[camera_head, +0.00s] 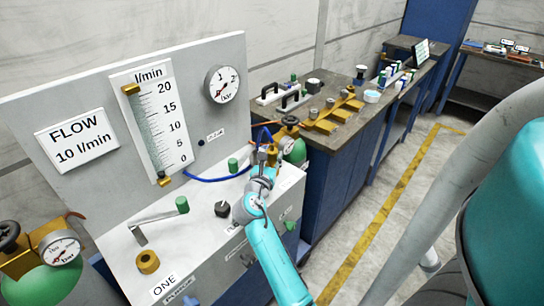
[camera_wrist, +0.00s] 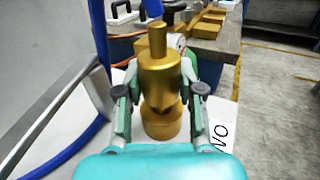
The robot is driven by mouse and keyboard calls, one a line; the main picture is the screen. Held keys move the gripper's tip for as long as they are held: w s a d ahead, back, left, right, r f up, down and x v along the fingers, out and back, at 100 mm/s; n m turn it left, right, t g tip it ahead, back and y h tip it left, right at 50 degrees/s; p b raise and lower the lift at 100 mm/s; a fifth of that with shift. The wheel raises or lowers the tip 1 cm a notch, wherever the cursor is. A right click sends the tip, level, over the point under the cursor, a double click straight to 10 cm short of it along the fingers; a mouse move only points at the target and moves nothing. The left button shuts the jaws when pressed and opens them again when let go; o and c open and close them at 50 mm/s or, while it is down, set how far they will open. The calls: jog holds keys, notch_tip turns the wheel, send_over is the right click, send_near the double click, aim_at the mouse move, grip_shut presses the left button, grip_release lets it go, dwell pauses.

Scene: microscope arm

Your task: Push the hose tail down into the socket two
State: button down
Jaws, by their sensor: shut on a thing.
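The hose tail (camera_wrist: 160,80) is a brass fitting with a wide round body, a thin stem on top and a tapered lower end. My gripper (camera_wrist: 158,92) is shut on it, one finger on each side, and holds it roughly upright. Socket two (camera_wrist: 161,125) is a brass ring directly below the tail, beside a partly hidden label ending in "WO". The tail's lower end meets the socket's mouth in the wrist view; how deep it sits I cannot tell. In the head view my gripper (camera_head: 266,160) is at the bench's far right end, and it hides the socket.
A blue hose (camera_head: 215,178) loops from the panel to the gripper area; it also shows at left in the wrist view (camera_wrist: 70,140). Socket one (camera_head: 147,261) is an empty brass ring at the front.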

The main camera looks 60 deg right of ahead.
jog(key=shift+f, duration=0.85)
jog(key=c, duration=0.7)
grip_release()
jog(key=shift+o, duration=0.2)
jog(key=v, duration=1.2)
